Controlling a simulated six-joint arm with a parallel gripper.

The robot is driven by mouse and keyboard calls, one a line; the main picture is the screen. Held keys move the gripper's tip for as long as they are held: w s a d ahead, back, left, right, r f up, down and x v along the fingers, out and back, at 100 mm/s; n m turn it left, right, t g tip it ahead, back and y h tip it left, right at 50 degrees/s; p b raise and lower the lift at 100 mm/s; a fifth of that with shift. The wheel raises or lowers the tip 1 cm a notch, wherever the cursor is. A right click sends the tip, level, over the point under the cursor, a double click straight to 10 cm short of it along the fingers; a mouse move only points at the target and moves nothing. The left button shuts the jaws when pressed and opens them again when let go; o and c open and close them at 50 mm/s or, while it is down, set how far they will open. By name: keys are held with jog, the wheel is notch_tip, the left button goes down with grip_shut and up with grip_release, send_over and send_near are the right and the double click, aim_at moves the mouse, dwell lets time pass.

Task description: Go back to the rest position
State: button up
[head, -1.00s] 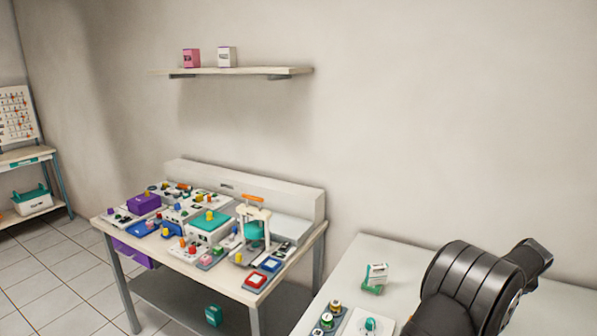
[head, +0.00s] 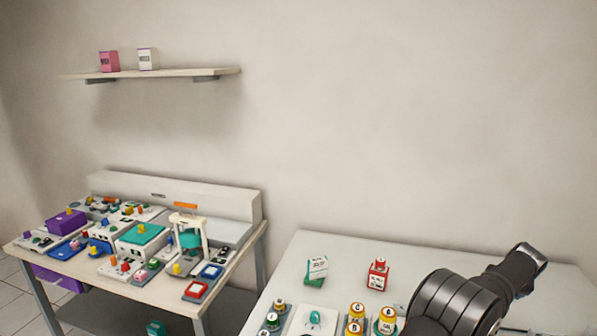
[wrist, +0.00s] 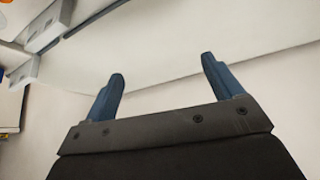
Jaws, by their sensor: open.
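My gripper (wrist: 160,75) shows in the wrist view with its two blue fingers spread apart and nothing between them. Behind the fingers is only pale wall and a light surface edge. In the head view my dark arm stands at the lower right over the white table (head: 430,258); the gripper's fingers are not visible there.
On the white table are a white-and-green box (head: 317,268), a red box (head: 378,274) and several yellow- and green-topped bottles (head: 356,316) close to my arm. A cluttered workbench (head: 110,262) stands left. A wall shelf (head: 160,73) holds two boxes.

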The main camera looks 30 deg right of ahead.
jog(key=shift+w+d+f, duration=0.2)
jog(key=shift+w+f, duration=0.2)
jog(key=shift+w, duration=0.1)
jog(key=shift+w+d+f, duration=0.15)
jog(key=shift+w+f, duration=0.25)
jog(key=shift+w, duration=0.1)
jog(key=w+a+r+n+t, duration=0.1)
jog(key=w+a+r+n, duration=0.1)
jog(key=w+a, duration=0.7)
jog(key=w+r, duration=0.1)
jog(key=w, duration=0.3)
jog(key=shift+w+a+n+y, duration=0.2)
jog(key=shift+w+n+y, duration=0.1)
jog(key=shift+y, duration=0.1)
jog(key=shift+r, duration=0.1)
